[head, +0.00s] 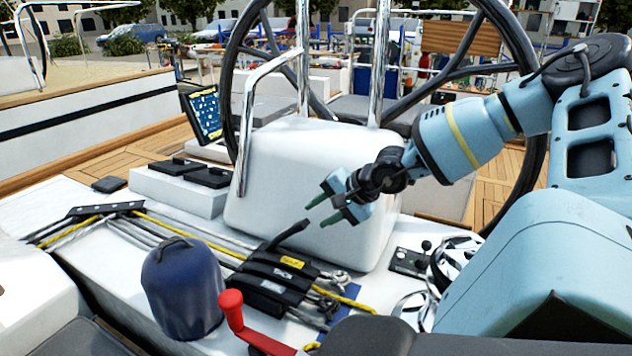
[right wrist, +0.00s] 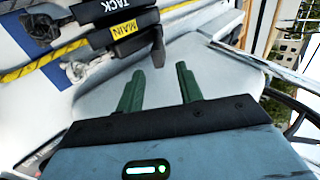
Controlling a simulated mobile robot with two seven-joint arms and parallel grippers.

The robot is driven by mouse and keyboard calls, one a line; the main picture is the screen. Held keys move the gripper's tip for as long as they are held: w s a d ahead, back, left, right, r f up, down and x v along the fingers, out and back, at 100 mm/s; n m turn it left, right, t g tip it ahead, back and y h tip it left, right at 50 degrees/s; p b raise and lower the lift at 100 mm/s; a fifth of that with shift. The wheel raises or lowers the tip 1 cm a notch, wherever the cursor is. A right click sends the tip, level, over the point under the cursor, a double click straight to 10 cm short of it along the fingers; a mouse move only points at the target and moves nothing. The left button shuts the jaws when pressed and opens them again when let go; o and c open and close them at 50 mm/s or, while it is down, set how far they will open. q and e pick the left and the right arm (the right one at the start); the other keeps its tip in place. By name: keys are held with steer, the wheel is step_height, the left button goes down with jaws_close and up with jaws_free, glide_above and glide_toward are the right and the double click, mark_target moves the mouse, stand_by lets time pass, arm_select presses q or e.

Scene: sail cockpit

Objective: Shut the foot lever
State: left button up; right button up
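A bank of black rope clutch levers (head: 268,286) sits on the white deck, left of the white pedestal. One lever reads MAIN on yellow (head: 293,263) and another TACK; both lie flat. At the far side of the bank, a black lever (head: 288,234) stands raised and tilted toward the pedestal. I see no label on it and cannot read FOOT anywhere. My right gripper (head: 323,208) is open and empty, above and right of the raised lever and apart from it. My left gripper is out of view.
The white pedestal (head: 300,175) with chrome rails and a steering wheel stands close behind my right gripper. A dark blue covered winch (head: 183,290) and a red handle (head: 231,310) stand in front of the bank. Ropes (head: 190,233) run left from it.

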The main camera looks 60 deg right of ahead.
steer(key=shift+s+r, duration=0.25)
steer(key=shift+s, duration=0.1)
